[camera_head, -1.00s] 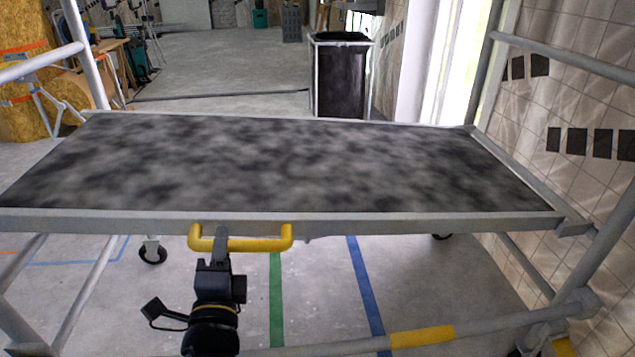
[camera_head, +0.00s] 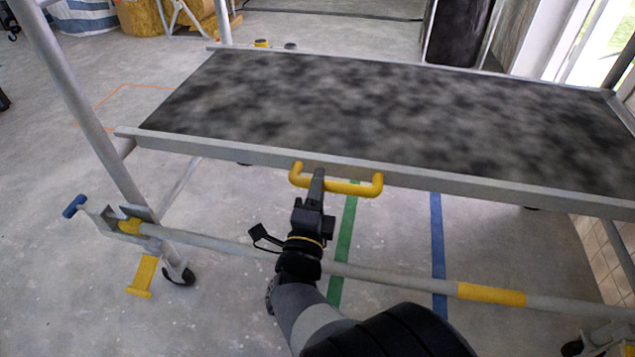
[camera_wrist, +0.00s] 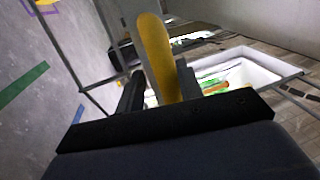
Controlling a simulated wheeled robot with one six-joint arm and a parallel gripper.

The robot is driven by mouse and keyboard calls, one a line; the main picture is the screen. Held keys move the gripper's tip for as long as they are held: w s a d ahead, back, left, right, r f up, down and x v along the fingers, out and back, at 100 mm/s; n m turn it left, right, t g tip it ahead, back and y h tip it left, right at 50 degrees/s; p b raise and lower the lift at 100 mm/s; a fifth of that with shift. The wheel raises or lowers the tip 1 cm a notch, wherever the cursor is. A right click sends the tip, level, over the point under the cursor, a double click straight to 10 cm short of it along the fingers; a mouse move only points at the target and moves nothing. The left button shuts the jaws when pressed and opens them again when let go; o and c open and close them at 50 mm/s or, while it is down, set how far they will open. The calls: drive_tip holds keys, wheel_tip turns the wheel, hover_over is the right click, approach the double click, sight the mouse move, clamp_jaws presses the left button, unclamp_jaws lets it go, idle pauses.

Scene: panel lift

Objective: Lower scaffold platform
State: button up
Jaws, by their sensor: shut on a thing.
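The scaffold platform (camera_head: 400,110) is a dark mottled deck in a grey metal frame, and it lies across the scaffold. A yellow handle (camera_head: 350,188) is fixed to the near edge of its frame. My gripper (camera_head: 317,178) is shut on the handle toward its left part. In the wrist view the yellow handle (camera_wrist: 155,50) stands between the two dark fingers of my gripper (camera_wrist: 158,88). The part of the handle behind the fingers is hidden.
A lower grey rail (camera_head: 390,277) with a yellow sleeve (camera_head: 491,294) runs across below the platform. A scaffold post (camera_head: 85,110) on a black caster (camera_head: 180,276) stands at left. A dark bin (camera_head: 460,32) stands behind.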

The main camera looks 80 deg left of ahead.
drive_tip(key=o, duration=0.3)
drive_tip(key=shift+w+f, duration=0.1)
drive_tip(key=shift+f, duration=0.35)
drive_tip(key=shift+r, duration=0.1)
wheel_tip(320, 180, up, 11)
drive_tip(key=p, duration=0.4)
drive_tip(key=shift+f, duration=0.2)
